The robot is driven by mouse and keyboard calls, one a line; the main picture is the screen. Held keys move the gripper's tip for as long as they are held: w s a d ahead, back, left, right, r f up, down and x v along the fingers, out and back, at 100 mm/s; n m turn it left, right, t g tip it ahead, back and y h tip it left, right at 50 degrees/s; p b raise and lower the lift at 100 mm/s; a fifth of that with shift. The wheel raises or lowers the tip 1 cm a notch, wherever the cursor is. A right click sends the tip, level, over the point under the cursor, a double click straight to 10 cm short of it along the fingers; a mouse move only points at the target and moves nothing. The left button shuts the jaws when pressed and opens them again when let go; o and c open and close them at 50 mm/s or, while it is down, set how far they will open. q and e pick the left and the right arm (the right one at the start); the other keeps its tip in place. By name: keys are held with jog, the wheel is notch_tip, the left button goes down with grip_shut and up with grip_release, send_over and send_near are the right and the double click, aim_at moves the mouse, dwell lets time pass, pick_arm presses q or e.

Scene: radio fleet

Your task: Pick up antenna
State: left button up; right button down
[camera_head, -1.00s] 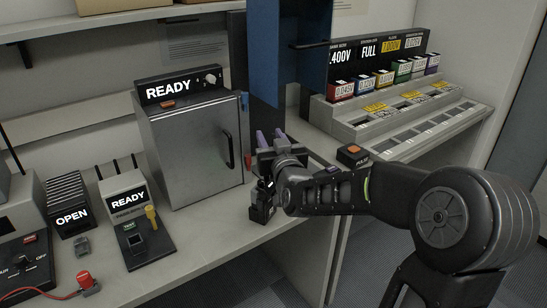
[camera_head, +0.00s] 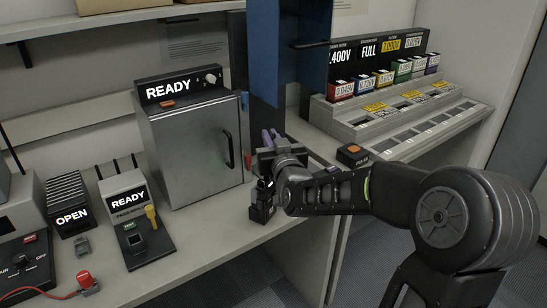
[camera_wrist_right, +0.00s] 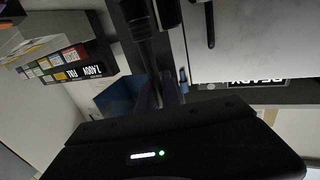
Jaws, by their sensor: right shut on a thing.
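My right gripper (camera_head: 270,136) reaches in from the right, in front of the dark panel beside the grey READY cabinet. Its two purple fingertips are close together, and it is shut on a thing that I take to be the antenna. The antenna itself cannot be made out in the head view; the gripper and wrist hide that spot. In the right wrist view the fingertips (camera_wrist_right: 160,95) are dim and partly hidden behind the dark gripper body. My left gripper is not in view.
The grey READY cabinet (camera_head: 195,150) stands left of the gripper. A smaller READY unit (camera_head: 124,190) and an OPEN rack (camera_head: 68,190) are further left. A blue panel (camera_head: 290,60) hangs above. A stepped rack (camera_head: 400,115) with coloured blocks is right. A box with an orange button (camera_head: 352,155) is near the forearm.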

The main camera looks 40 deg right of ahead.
notch_tip(320, 180, up, 10)
jog(key=p, duration=0.1)
dwell(0.6)
dwell(0.5)
